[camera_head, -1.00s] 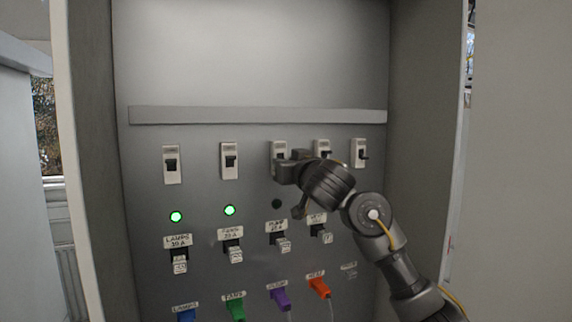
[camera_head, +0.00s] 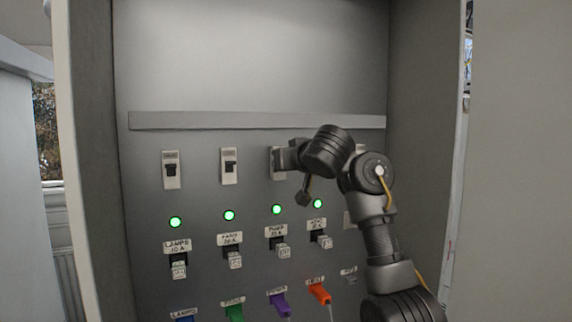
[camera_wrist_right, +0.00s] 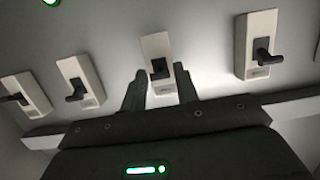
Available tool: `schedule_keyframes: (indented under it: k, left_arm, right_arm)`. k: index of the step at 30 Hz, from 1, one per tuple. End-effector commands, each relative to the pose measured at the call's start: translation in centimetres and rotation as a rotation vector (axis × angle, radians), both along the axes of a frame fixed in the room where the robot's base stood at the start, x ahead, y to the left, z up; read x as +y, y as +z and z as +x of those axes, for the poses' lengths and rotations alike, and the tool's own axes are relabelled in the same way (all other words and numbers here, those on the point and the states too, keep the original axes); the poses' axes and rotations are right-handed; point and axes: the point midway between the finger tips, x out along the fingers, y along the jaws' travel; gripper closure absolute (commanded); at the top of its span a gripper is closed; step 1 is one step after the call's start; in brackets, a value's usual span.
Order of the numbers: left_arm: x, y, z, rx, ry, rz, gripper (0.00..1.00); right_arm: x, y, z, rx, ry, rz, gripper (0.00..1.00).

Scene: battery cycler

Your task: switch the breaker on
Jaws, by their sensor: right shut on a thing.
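The middle breaker (camera_wrist_right: 158,45) is a white switch with a black lever (camera_wrist_right: 160,69). In the head view its white body (camera_head: 277,176) is mostly hidden by my right gripper (camera_head: 282,159). In the right wrist view the two fingers of my right gripper (camera_wrist_right: 160,87) stand on either side of this breaker, shut on its lever. The green lamp (camera_head: 277,209) below that breaker is lit, above the label "PUMP" (camera_head: 276,231). My left gripper is not in view.
Breakers (camera_head: 171,169) (camera_head: 229,166) stand to the left; others are hidden behind my right arm. Three more green lamps are lit (camera_head: 176,222) (camera_head: 229,215) (camera_head: 317,203). Coloured plugs (camera_head: 279,303) sit below. A grey rail (camera_head: 220,121) crosses above; cabinet walls (camera_head: 425,110) flank the panel.

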Motion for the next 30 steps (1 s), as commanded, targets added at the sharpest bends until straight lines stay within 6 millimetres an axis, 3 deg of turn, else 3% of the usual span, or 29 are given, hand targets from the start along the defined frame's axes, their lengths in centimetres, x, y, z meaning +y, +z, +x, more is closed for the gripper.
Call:
schedule_keyframes:
  k: [1, 2, 7, 19, 30]
  left_arm:
    - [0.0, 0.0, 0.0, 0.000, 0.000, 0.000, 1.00]
    - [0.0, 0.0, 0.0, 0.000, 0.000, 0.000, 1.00]
    - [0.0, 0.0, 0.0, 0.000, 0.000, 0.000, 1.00]
    - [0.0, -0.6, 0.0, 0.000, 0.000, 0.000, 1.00]
    - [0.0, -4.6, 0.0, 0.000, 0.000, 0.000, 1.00]
  right_arm:
    - [0.0, 0.1, 0.0, -0.003, 0.000, 0.002, 0.92]
    - [0.0, 0.1, 0.0, -0.003, 0.000, 0.002, 0.68]
    - [0.0, 0.1, 0.0, -0.003, 0.000, 0.001, 0.47]
    - [0.0, 0.1, -0.6, -0.004, 0.004, 0.002, 0.47]
    - [-1.6, 1.0, -6.0, -0.009, 0.005, 0.007, 0.47]
